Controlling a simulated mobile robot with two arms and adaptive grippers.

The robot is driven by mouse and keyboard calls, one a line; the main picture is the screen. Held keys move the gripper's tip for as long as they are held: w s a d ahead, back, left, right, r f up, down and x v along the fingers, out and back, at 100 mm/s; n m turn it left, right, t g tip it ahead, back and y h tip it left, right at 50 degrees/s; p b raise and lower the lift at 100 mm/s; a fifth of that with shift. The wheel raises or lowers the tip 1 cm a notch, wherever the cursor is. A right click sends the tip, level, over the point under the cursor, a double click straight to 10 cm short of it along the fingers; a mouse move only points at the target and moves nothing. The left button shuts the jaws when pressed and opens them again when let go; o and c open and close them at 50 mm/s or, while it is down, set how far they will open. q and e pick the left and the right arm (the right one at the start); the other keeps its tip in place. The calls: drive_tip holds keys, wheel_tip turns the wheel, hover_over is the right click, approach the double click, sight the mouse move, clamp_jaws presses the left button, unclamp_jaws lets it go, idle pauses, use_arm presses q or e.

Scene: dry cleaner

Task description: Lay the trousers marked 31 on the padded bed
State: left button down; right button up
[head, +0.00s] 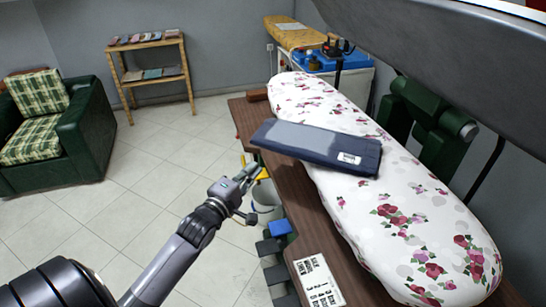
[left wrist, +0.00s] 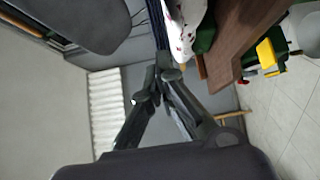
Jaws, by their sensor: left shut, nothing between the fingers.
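Dark blue folded trousers (head: 325,158) with a lighter grey-blue panel and a white tag lie across the white, rose-patterned padded bed (head: 400,215). Their left end overhangs the bed's edge above the brown table. The tag's number is too small to read. My left gripper (head: 255,170) is just left of the trousers' left end, by the table's edge, apart from them. In the left wrist view the left gripper's fingers (left wrist: 160,72) meet at the tips with nothing between them. My right gripper is not in view.
The brown table (head: 250,118) runs under the bed, with a printed sheet (head: 318,280) at its front. A white bucket (head: 266,200) stands on the floor beside it. Green machine parts (head: 425,115) and a large grey cover (head: 450,60) are at right.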

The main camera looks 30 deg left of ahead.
sight(284, 153)
use_arm(q)
drive_tip(key=w, duration=0.5)
drive_tip(key=shift+w+r+p, duration=0.15)
drive_tip(key=shift+r+p, duration=0.05)
drive_tip(key=shift+p, duration=0.2)
drive_tip(key=shift+w+d+f+p, duration=0.1)
drive_tip(key=shift+w+d+p, duration=0.25)
drive_tip(key=shift+w+d, duration=0.9)
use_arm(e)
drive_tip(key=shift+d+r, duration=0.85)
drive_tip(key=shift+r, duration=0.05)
use_arm(q)
drive_tip(key=shift+f, duration=0.1)
drive_tip(key=shift+w+d, duration=0.6)
drive_tip(key=shift+w, duration=0.15)
drive_tip(key=shift+w+d, duration=0.15)
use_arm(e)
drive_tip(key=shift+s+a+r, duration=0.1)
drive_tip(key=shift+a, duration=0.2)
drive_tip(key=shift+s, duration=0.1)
